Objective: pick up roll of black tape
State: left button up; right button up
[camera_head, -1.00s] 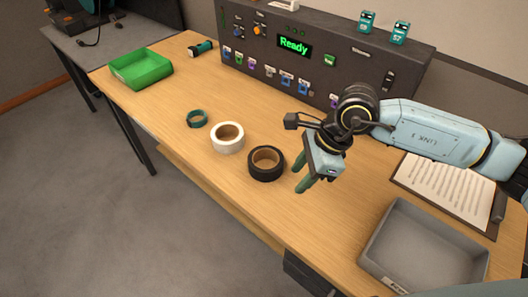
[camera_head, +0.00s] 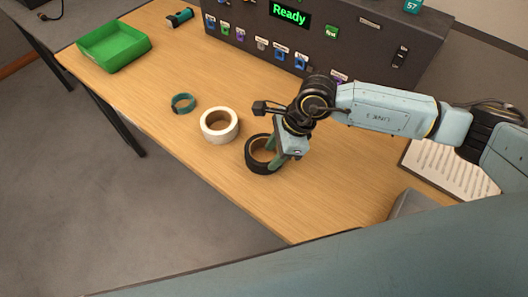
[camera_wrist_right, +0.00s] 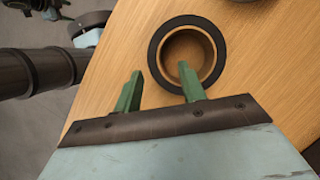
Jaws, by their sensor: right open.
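The roll of black tape (camera_head: 252,159) lies flat on the wooden table, with a tan inner core. My right gripper (camera_head: 272,154) is open at the roll, its green fingers pointing down and partly hiding the roll's right side. In the right wrist view, one finger of my gripper (camera_wrist_right: 160,77) overlaps the hole of the black tape (camera_wrist_right: 154,58), and the other is outside the ring to the left. I cannot tell whether the fingers touch the roll.
A white tape roll (camera_head: 205,128) lies close to the left of the black one, with a smaller teal ring (camera_head: 183,104) beyond it. A green tray (camera_head: 115,52) stands far left. The control panel (camera_head: 350,45) borders the back. A grey tray (camera_head: 412,204) is at right.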

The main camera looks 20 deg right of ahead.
jog(key=x, duration=0.3)
jog(key=s+x, duration=0.1)
jog(key=x, duration=0.1)
jog(key=shift+d+f, duration=0.1)
jog(key=shift+f, duration=0.05)
jog(key=shift+c, duration=0.3)
grip_shut()
